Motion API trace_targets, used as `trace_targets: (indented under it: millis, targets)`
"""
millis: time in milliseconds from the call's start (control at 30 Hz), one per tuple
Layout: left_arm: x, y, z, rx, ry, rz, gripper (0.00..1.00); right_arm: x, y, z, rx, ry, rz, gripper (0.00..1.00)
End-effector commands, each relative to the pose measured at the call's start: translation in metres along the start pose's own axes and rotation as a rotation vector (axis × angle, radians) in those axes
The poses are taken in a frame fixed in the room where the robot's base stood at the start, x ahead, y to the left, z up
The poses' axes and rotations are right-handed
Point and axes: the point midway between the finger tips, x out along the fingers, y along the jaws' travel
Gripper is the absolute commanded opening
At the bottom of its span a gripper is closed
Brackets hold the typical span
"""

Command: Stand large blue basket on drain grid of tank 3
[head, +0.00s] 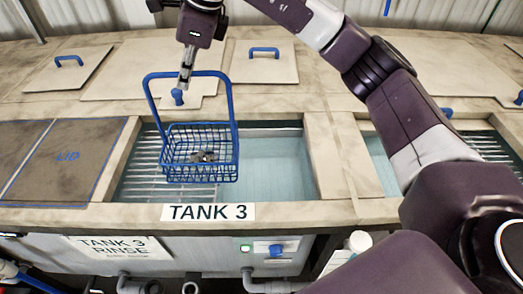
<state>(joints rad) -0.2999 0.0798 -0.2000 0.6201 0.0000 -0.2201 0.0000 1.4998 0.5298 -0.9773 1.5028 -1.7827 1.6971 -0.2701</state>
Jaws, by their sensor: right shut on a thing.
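The large blue wire basket (203,155) hangs by its tall handle from my right gripper (186,78), which is shut on the handle's top bar. Several small grey parts (203,156) lie in the basket. My left gripper is not in view.
A dark lid (65,160) covers the deck left of the opening. Tan covers with blue handles (263,62) lie behind. The TANK 3 label (208,212) is on the front rim. Another open tank (385,165) is at the right, partly behind my right arm.

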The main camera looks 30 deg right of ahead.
Motion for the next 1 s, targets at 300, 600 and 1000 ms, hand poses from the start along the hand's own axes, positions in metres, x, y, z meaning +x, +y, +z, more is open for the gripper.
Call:
trace_targets:
  millis: [300, 600, 1000]
  targets:
    - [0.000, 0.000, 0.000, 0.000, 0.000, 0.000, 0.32, 0.013, 0.004, 0.041, -0.002, -0.005, -0.002, 0.00]
    - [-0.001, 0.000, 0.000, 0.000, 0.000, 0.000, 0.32, 0.027, 0.008, 0.077, -0.002, -0.004, -0.003, 0.00]
    - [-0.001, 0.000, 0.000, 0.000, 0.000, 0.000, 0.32, 0.044, 0.012, 0.120, -0.002, -0.005, -0.003, 0.00]
